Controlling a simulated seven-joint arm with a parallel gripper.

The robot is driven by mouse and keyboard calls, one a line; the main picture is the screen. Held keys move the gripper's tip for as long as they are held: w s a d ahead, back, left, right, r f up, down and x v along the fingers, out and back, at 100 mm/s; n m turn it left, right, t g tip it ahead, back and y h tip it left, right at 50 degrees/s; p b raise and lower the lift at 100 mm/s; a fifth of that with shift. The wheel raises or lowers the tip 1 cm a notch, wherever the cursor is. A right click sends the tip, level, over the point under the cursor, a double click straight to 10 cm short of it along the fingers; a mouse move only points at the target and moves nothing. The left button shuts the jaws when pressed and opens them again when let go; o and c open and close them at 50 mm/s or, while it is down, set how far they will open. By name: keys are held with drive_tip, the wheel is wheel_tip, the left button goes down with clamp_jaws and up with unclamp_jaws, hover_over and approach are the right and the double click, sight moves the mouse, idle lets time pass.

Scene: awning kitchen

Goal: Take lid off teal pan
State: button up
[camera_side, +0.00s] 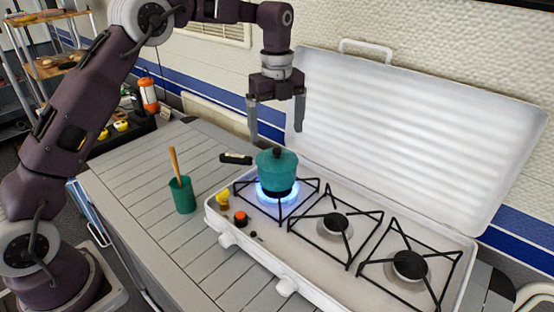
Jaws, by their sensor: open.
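The teal pan (277,180) stands upright on the left burner of the white camping stove, with a blue flame under it. Its dark handle (236,158) points to the left. The teal lid (277,157) sits on top of the pan, with a small dark knob at its middle. My gripper (276,136) is above the pan and points down. Its two fingers are spread wide apart and nothing is between them. The fingertips look higher than the lid, and I see no contact.
The stove (329,254) has two more burners to the right, both empty. Its raised white cover (415,125) stands behind the burners. A green cup (182,195) with a wooden utensil stands on the slatted table (130,190). Small yellow and orange items lie near the stove's front left.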

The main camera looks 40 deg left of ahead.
sight(276, 149)
drive_tip(key=f, duration=0.5)
drive_tip(key=shift+s+d+f, duration=0.35)
drive_tip(key=shift+s+d, duration=0.05)
drive_tip(key=c, duration=1.5)
drive_tip(key=shift+s+f, duration=0.1)
drive_tip(key=shift+f, duration=0.05)
clamp_jaws()
